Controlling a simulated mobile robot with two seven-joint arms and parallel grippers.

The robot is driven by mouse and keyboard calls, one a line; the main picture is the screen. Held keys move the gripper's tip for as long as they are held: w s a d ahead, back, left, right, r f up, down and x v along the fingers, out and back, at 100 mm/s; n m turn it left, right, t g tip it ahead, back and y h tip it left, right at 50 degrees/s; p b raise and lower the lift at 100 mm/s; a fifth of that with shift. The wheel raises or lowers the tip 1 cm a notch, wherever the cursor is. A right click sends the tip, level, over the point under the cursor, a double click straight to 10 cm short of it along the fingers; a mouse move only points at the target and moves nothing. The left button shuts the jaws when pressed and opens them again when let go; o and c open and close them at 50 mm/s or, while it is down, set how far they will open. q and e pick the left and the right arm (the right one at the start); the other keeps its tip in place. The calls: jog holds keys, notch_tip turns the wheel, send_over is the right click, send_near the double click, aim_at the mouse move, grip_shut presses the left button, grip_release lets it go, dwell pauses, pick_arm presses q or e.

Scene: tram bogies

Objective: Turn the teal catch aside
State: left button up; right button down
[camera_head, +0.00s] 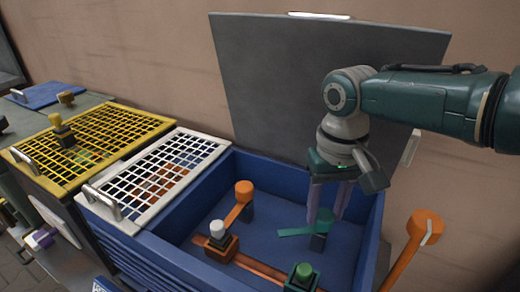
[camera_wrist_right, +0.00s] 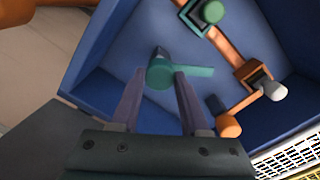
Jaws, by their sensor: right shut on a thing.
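The teal catch (camera_head: 296,232) is a flat lever with a round end, on a small post inside the blue box. In the head view its arm points left from under my right gripper (camera_head: 326,212). In the right wrist view the catch's round end (camera_wrist_right: 160,74) sits between the two fingertips (camera_wrist_right: 159,76), and its arm points right. My right gripper reaches down into the box, its fingers shut on the round end. The fingers partly hide the round end in the head view. My left gripper is not in view.
The blue box (camera_head: 208,272) has a raised grey lid (camera_head: 290,75) behind it. Inside are an orange catch (camera_head: 243,190), an orange bar (camera_head: 262,270), a white knob (camera_head: 217,228) and a green knob (camera_head: 303,272). An orange lever (camera_head: 405,255) stands at right; white (camera_head: 135,225) and yellow (camera_head: 20,155) grids lie left.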

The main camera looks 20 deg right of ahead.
aim_at(325, 215)
jog(key=shift+m, duration=0.7)
jog(key=shift+c, duration=2)
grip_release()
notch_tip(325, 215, up, 10)
jog(key=p, duration=0.4)
